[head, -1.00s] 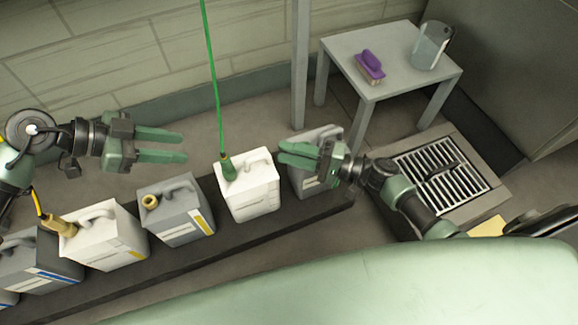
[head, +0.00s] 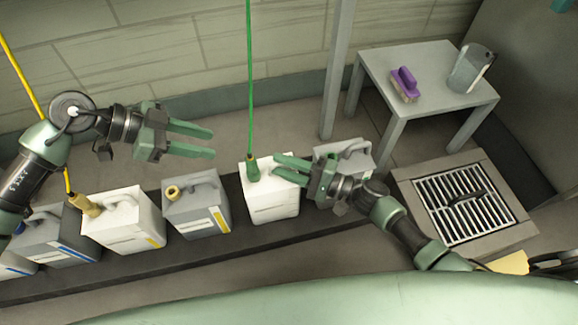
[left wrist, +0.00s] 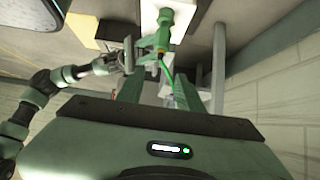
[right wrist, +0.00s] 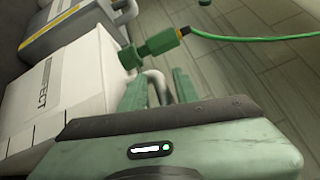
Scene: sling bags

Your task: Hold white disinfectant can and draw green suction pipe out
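The white can (head: 270,203) stands in a row on a dark low platform, with a green suction pipe (head: 250,80) rising from its green fitting (head: 252,170). My right gripper (head: 278,168) is at the can's top right, by its handle. In the right wrist view the handle (right wrist: 157,82) shows between the spread fingers, with the green fitting (right wrist: 157,46) just beyond; contact cannot be told. My left gripper (head: 212,142) is open and empty, left of the pipe and above the cans. In the left wrist view the green fitting (left wrist: 163,30) shows beyond its open fingers.
A grey can (head: 197,213) stands left and another (head: 345,158) right of the white can. Another white can (head: 125,228) has a yellow pipe. A grey table (head: 425,70) holds a purple brush (head: 404,84) and a clear jug (head: 470,68). A floor drain (head: 465,205) lies right.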

